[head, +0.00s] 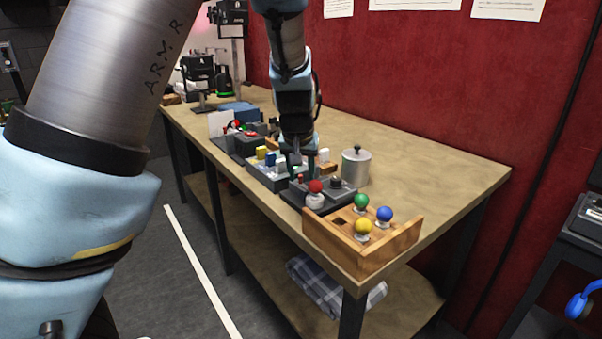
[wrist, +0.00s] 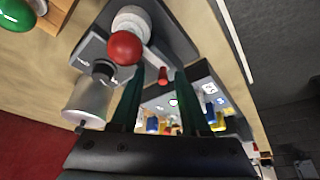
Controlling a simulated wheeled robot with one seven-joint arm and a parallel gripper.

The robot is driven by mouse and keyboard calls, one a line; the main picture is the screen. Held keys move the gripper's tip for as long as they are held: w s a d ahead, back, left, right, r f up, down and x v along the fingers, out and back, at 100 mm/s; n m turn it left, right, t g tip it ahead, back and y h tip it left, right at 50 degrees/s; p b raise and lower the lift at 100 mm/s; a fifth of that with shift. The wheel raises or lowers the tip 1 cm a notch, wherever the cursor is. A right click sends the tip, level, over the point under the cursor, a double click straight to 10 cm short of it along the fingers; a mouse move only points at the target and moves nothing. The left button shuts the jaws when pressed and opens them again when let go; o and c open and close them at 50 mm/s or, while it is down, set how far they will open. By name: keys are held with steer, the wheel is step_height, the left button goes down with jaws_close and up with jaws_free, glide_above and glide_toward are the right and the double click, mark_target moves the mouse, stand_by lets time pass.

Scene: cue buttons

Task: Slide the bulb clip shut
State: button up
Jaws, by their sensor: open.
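A grey box (head: 335,190) on the bench carries a red ball-shaped bulb (head: 315,186), a white round part (head: 315,201) close against it, and a dark knob (head: 336,181). The bulb (wrist: 125,47) and white part (wrist: 131,20) also show in the wrist view. A small red peg (wrist: 164,75), possibly the clip's handle, stands on the box. My gripper (wrist: 161,72) is open, pointing down over the box, with the peg appearing between its fingertips. I cannot tell whether they touch it. The clip itself is not clearly distinguishable.
A wooden tray (head: 387,250) with green (head: 361,201), blue (head: 384,214) and yellow (head: 363,226) bulbs stands at the bench's near end. A metal canister (head: 355,167) stands behind the box. More grey units with coloured blocks (head: 268,158) lie farther left. The bench's right part is clear.

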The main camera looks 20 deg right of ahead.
steer(key=v, duration=1)
steer(key=shift+s+a+r, duration=0.15)
steer(key=shift+a+r, duration=0.05)
steer(key=shift+r, duration=0.15)
steer(key=a+f+n+g+y, duration=0.15)
steer(key=a+f, duration=0.25)
steer(key=a, duration=0.9)
steer(key=a+f+n, duration=0.3)
steer(key=a, duration=0.9)
steer(key=s+a+f+n, duration=0.1)
steer(key=s+a+f, duration=0.1)
steer(key=s+a, duration=0.3)
steer(key=a, duration=0.4)
steer(key=shift+f+y, duration=0.35)
steer(key=shift+f, duration=0.05)
steer(key=shift+o, duration=0.3)
steer(key=shift+w+g, duration=0.1)
steer(key=shift+g, duration=0.15)
stand_by(0.6)
